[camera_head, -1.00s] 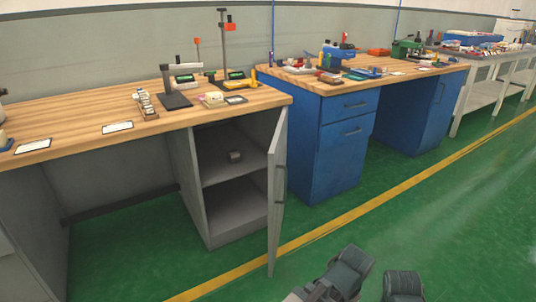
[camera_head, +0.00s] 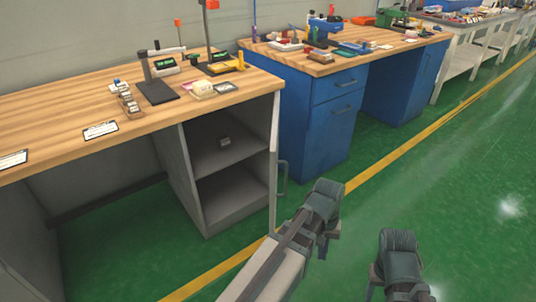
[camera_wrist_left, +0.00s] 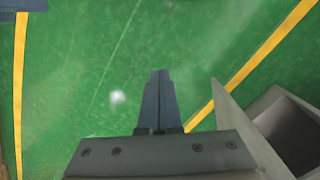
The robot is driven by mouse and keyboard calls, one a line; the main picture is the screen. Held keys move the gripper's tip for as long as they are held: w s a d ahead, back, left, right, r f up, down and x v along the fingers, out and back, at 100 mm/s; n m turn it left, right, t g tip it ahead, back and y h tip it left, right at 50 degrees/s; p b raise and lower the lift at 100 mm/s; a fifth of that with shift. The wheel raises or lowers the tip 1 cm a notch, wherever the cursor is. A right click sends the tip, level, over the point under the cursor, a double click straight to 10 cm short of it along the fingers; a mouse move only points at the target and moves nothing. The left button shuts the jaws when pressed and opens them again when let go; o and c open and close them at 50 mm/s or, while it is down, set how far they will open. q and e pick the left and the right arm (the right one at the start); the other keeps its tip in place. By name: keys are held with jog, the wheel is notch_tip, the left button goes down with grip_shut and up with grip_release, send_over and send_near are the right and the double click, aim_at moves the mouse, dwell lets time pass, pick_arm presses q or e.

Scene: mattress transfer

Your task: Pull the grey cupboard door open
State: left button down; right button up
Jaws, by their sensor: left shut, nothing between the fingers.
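The grey cupboard door (camera_head: 273,170) stands swung out from the cupboard, seen nearly edge-on in the head view. Its bar handle (camera_head: 284,180) is on the right face. The grey cupboard (camera_head: 235,213) is open, with its inner shelf showing. My left gripper (camera_wrist_left: 160,75) is shut and empty, over the green floor in the wrist view. Grey panels (camera_wrist_left: 290,125) show at the lower right there, apart from the fingertips. In the head view my left arm is in front of the door, and its fingers cannot be made out.
A small box (camera_head: 225,142) sits on the cupboard shelf. The wooden bench (camera_head: 60,120) above carries tools and cards. A blue cabinet (camera_head: 332,135) stands just right of the door. Green floor (camera_head: 450,190) is clear on the right, crossed by a yellow line.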

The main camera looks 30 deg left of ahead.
pick_arm(q)
jog(key=w+a+r+n+t+h+p, duration=0.2)
jog(key=a+r+n+p, duration=0.4)
jog(key=a, duration=0.6)
jog(key=w+a+r+n+t+h+p, duration=0.2)
jog(key=a+r+n+p, duration=0.2)
jog(key=a+r+n, duration=0.6)
jog(key=w+a+r+n+t+h+p, duration=0.25)
jog(key=a+r+n+p, duration=0.3)
jog(key=a, duration=0.75)
jog(key=d+r+b+x, duration=0.2)
jog(key=b+x, duration=0.5)
jog(key=x, duration=0.5)
jog(key=shift+w+d+f+g, duration=0.2)
jog(key=shift+w+g, duration=0.1)
jog(key=shift+g, duration=0.15)
jog(key=shift+m, duration=0.25)
